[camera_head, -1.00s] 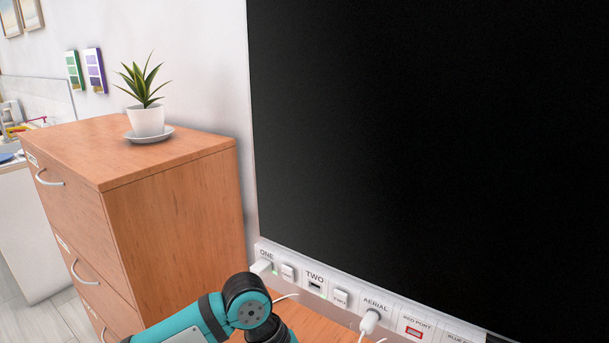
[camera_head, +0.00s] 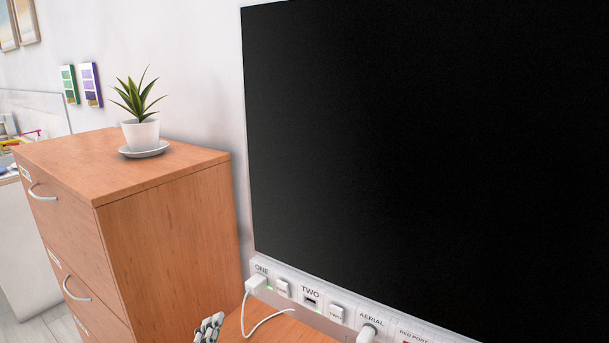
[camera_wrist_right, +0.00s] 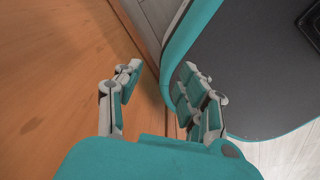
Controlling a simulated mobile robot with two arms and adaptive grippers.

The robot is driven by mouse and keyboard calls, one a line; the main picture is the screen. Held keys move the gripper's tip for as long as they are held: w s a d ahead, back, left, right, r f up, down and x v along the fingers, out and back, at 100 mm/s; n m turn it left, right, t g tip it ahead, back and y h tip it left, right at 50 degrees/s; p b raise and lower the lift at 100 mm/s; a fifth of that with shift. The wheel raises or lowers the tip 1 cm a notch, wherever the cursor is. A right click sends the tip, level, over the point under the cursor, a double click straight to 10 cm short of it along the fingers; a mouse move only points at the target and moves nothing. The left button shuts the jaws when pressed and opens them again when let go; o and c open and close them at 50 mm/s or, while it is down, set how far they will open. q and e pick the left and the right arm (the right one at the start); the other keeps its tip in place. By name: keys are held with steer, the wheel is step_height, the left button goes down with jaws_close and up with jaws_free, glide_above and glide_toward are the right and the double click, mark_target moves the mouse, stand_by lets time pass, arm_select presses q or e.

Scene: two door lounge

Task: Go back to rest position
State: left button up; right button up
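In the head view, a few light grey finger parts of a gripper (camera_head: 208,328), likely my left, show at the bottom edge. Most of that hand is out of frame, so I cannot tell whether it is open. My right gripper (camera_wrist_right: 160,90) shows in the right wrist view. Its fingers stand apart with nothing between them. It is beside a wooden surface (camera_wrist_right: 60,70).
A wooden drawer cabinet (camera_head: 165,230) with a potted plant (camera_head: 141,132) stands left. A large black screen (camera_head: 420,150) is on the wall above a socket strip (camera_head: 325,307). A white plug (camera_head: 256,284) with a cable sits under ONE. Another plug (camera_head: 368,332) is under AERIAL.

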arm_select(q)
steer(key=s+a+f+n+g+y, duration=0.1)
steer(key=s+a+f+n+g, duration=0.3)
steer(key=f, duration=0.3)
steer(key=s+a+f+n+g+y, duration=0.2)
steer(key=s+f+n+g, duration=0.1)
steer(key=s+f, duration=0.3)
steer(key=s+a+f+n+g+h, duration=0.1)
steer(key=s+f+n+g, duration=0.1)
steer(key=s+f+g, duration=0.35)
steer(key=s+f+n+g, duration=0.1)
steer(key=s+f+g, duration=0.15)
steer(key=s, duration=0.55)
step_height(320, 180, down, 25)
steer(key=s, duration=0.1)
steer(key=s+a+f+g, duration=0.1)
steer(key=s+a+f, duration=0.2)
steer(key=s+f, duration=1.4)
steer(key=shift+s+f+g, duration=0.25)
steer(key=shift+s+g, duration=0.05)
steer(key=shift+g, duration=0.1)
